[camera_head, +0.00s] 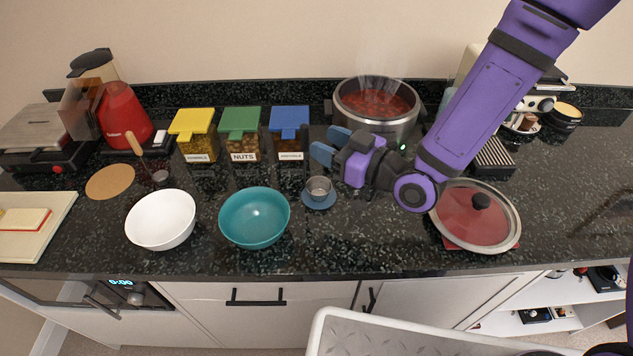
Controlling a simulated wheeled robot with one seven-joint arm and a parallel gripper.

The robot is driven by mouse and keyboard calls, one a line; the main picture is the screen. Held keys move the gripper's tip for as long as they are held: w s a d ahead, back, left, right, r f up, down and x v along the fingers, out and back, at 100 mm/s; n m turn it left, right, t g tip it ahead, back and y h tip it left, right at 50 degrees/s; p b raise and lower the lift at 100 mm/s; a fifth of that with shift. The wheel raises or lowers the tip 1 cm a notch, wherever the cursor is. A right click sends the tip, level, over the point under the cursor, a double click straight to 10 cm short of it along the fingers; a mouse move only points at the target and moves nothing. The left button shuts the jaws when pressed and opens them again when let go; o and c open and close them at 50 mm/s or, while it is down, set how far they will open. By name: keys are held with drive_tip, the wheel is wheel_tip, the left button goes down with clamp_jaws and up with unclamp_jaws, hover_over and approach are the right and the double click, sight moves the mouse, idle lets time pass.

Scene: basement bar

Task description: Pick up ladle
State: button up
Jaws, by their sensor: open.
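The ladle (135,144) is on the counter at the left, with a wooden handle pointing up and left and a small metal bowl at its lower end. It is between a round tan mat and the yellow-lidded container. My gripper (329,146) is open and empty, with blue finger pads pointing left. It is well to the right of the ladle, above the counter near the blue-lidded container and in front of the steaming pot.
A white bowl (160,219) is just in front of the ladle. Yellow (194,121), green (240,120) and blue (289,118) lidded containers stand between ladle and gripper. A teal bowl (254,217), small metal cup (319,187), pot (375,125) and red lid (474,215) occupy the counter.

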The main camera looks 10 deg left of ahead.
sight(308, 132)
drive_tip(key=shift+x, duration=3.7)
drive_tip(key=shift+r, duration=0.15)
drive_tip(key=c, duration=0.9)
drive_tip(key=shift+r, duration=0.15)
